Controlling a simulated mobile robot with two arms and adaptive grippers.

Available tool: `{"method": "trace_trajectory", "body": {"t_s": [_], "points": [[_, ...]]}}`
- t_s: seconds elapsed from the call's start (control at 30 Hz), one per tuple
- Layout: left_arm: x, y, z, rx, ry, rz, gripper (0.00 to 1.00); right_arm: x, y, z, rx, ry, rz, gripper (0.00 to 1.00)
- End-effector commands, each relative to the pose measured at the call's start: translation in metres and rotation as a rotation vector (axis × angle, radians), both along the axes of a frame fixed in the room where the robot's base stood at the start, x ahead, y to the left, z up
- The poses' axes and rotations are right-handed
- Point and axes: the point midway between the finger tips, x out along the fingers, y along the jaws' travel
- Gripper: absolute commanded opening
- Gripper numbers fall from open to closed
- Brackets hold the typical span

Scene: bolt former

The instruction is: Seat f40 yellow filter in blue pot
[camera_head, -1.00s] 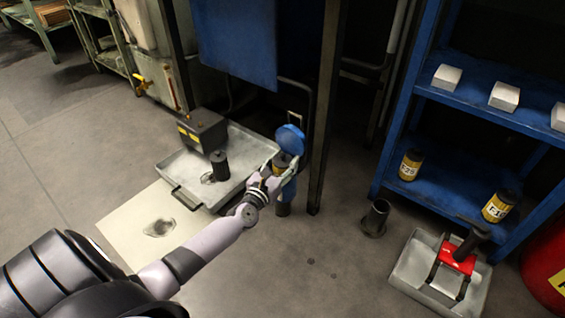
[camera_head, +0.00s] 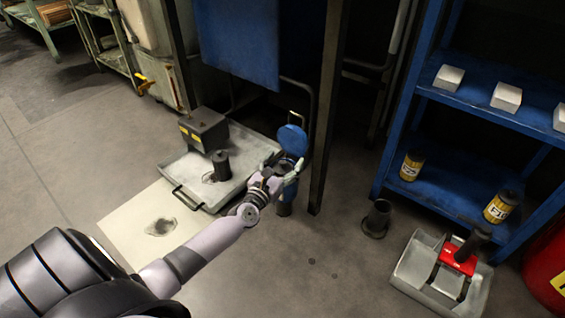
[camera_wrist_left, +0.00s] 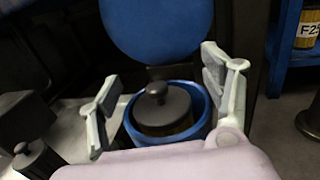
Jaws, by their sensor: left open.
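The blue pot (camera_wrist_left: 203,130) stands with its round blue lid (camera_wrist_left: 160,25) raised behind it. The lid also shows in the head view (camera_head: 292,139). The f40 filter (camera_wrist_left: 162,108) is inside the pot's rim, dark cap and knob up, with a little yellow-brown body showing below the cap. Its lower part and label are hidden. My left gripper (camera_wrist_left: 160,92) is open, one finger on each side of the filter and apart from its cap. In the head view the left gripper (camera_head: 284,165) covers much of the pot. My right gripper is not in view.
A grey tray (camera_head: 180,170) with a black box (camera_head: 203,129) and dark cylinder (camera_head: 221,165) lies left of the pot. A dark post (camera_head: 328,110) stands close right. The blue shelf (camera_head: 445,190) holds yellow filters. An open dark cylinder (camera_head: 377,218) stands on the floor.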

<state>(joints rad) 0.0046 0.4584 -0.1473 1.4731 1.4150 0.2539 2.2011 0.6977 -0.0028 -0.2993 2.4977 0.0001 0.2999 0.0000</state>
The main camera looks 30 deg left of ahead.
Motion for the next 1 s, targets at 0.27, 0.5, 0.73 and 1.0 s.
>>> {"method": "trace_trajectory", "body": {"t_s": [0.27,0.5,0.73,1.0], "points": [[-0.03,-0.004,-0.002,-0.002,0.004,0.0,0.73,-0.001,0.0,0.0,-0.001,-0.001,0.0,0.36],[-0.079,-0.009,-0.002,0.001,0.003,-0.001,0.73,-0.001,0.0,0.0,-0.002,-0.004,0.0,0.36],[-0.111,-0.013,-0.001,0.002,0.001,0.0,0.73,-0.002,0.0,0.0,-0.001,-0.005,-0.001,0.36],[-0.119,-0.014,0.0,0.0,0.0,0.0,0.73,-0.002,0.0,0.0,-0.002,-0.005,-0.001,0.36]]}}
